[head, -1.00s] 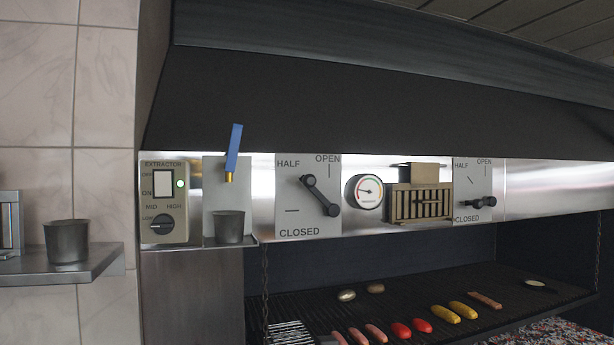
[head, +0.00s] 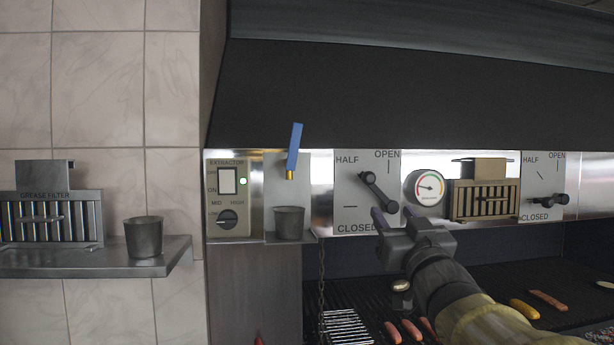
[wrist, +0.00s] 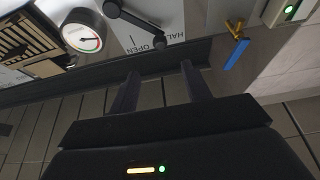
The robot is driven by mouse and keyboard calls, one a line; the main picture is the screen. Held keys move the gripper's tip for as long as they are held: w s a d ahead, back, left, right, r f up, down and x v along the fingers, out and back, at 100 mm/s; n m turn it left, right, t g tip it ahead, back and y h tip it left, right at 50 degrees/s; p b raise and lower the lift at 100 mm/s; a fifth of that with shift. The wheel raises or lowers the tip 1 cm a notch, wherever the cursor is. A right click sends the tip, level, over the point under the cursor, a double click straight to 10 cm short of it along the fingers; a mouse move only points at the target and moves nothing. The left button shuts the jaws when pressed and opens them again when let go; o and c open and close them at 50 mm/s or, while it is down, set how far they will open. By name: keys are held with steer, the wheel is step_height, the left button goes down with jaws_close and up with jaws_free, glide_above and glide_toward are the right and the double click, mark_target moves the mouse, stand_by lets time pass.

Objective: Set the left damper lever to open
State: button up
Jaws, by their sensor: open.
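The left damper lever (head: 379,192) is a dark bar on a pale plate (head: 345,220) marked HALF, OPEN and CLOSED. Its pivot is at the lower right, and its round handle end points up and left, toward HALF. My gripper (head: 395,213) is open and empty, overlapping the lower edge of this plate in the head view and hiding part of CLOSED. In the wrist view the lever (wrist: 135,25) appears upside down, its handle end beyond the open fingers of my gripper (wrist: 157,76). The fingers are apart from it.
Right of the plate are a round gauge (head: 428,187), a tan grease filter (head: 484,202) and the right damper lever (head: 546,200), pointing left. At left are the extractor panel (head: 228,196), a blue-handled tap (head: 294,146) and a cup (head: 289,223). Food lies on the grill below.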

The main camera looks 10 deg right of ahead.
mark_target(371, 181)
steer(key=p+x, duration=0.7)
steer(key=x, duration=0.7)
steer(key=shift+w, duration=0.6)
steer(key=shift+c, duration=0.5)
jaws_close()
